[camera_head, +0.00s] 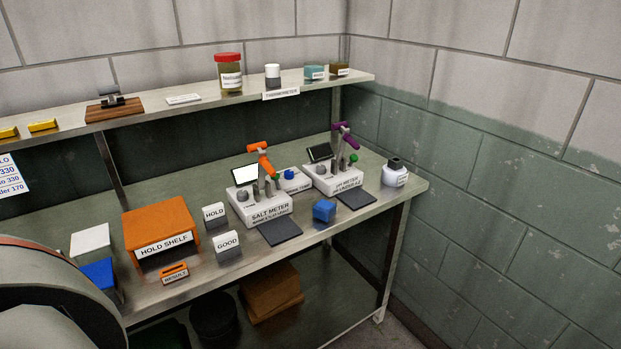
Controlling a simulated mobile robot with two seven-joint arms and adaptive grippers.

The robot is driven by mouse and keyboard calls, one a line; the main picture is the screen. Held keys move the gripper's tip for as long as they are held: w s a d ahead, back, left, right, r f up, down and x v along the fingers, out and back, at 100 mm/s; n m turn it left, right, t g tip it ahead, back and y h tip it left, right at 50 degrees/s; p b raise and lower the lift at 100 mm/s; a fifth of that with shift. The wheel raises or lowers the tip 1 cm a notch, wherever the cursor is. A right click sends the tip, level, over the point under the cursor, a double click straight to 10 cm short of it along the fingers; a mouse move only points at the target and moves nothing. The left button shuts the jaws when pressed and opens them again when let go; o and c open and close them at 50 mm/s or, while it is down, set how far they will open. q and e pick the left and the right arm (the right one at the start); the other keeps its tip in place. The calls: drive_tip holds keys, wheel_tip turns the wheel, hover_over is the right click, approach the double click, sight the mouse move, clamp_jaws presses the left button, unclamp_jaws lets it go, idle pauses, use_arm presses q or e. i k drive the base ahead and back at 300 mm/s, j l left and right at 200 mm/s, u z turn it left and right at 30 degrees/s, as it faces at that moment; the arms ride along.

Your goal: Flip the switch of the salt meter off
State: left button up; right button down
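The salt meter (258,211) is a white box labelled "SALT METER". A dark flat pad (279,231) lies in front of the meter. Neither of my grippers is in view.
A similar meter (338,182) with a purple probe stands to the right. A small box with a blue top (294,180) sits between them. A blue block (324,210), GOOD sign (227,246) and orange hold shelf (161,229) are nearby. A shelf (190,107) runs above.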

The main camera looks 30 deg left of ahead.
sight(276, 179)
drive_tip(key=u, duration=1.3)
drive_tip(key=i+l+u, duration=0.1)
drive_tip(key=l, duration=0.2)
drive_tip(key=i+l+u, duration=0.1)
drive_tip(key=l, duration=0.25)
drive_tip(key=i+l+u, duration=0.1)
drive_tip(key=l, duration=0.5)
drive_tip(key=z, duration=0.05)
